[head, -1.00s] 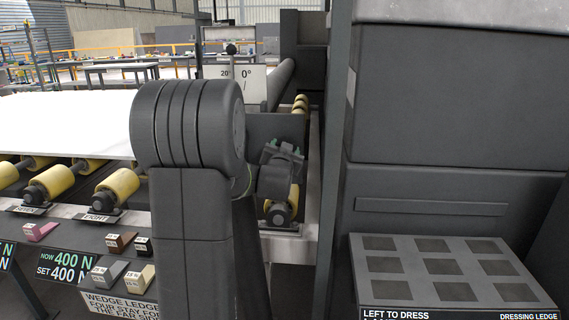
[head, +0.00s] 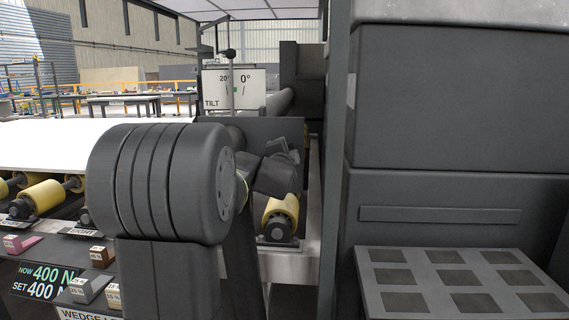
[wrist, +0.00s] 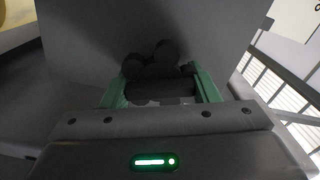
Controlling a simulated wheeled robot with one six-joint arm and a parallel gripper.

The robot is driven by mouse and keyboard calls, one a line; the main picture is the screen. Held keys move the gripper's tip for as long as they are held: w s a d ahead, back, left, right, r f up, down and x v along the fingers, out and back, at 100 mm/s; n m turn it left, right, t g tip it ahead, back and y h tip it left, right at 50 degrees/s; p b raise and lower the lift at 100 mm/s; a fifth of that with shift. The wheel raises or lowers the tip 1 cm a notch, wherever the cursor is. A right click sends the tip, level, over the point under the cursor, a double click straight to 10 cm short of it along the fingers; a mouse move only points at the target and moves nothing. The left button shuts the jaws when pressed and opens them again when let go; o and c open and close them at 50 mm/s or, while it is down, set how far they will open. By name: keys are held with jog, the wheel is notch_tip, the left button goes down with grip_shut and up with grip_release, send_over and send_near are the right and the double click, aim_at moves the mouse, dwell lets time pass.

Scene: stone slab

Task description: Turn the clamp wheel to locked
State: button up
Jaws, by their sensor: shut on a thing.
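In the wrist view, my gripper (wrist: 162,88) has its two green fingers on either side of a black wheel with rounded lobes, which I take to be the clamp wheel (wrist: 163,53). The jaws are shut on it. A flat grey plate stands close behind the wheel. Shadow hides the wheel's finer detail, and I cannot read a locked mark. In the head view my arm covers the middle, and the wheel and fingertips cannot be made out there.
A white slab (head: 60,131) lies on yellow rollers (head: 281,211) at left. A tilt sign (head: 243,80) stands behind the arm. A tall dark cabinet (head: 450,130) and a dressing tray (head: 375,290) with square recesses fill the right. Small wedges (head: 88,287) lie at lower left.

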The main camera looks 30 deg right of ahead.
jog(key=shift+m+b, duration=0.5)
jog(key=shift+m, duration=0.4)
jog(key=o, duration=1)
jog(key=v, duration=1.3)
jog(key=shift+s+a+f, duration=0.1)
jog(key=shift+s+a, duration=0.1)
jog(key=shift+s, duration=0.1)
jog(key=x, duration=1.4)
jog(key=shift+s, duration=0.1)
